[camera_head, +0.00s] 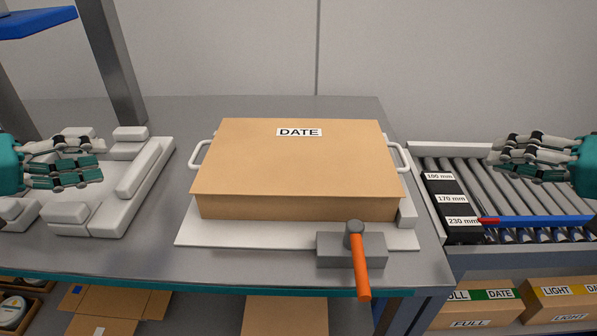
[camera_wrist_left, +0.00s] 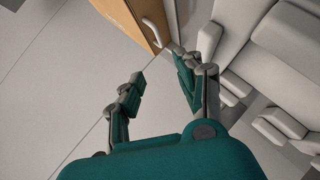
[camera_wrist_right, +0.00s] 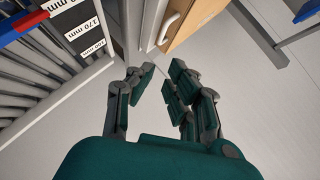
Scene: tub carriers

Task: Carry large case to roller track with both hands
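The large case (camera_head: 295,165) is a brown box with a "DATE" label, lying on a white plate (camera_head: 290,234) on the table. It has a white handle on its left side (camera_head: 199,155) and another on its right side (camera_head: 400,157). The roller track (camera_head: 465,185) stands to the right of the table. My left gripper (camera_head: 97,160) is open and empty, left of the case and apart from its handle. My right gripper (camera_head: 497,152) is open and empty above the roller track, right of the case. The wrist views show both handles beyond the fingers.
A grey clamp block with an orange lever (camera_head: 360,265) sits at the plate's front right. White padded fixtures (camera_head: 125,185) lie on the table at left. A black size gauge (camera_head: 450,207) and a blue bar with a red end (camera_head: 540,221) lie across the rollers. Labelled cartons (camera_head: 480,306) stand below.

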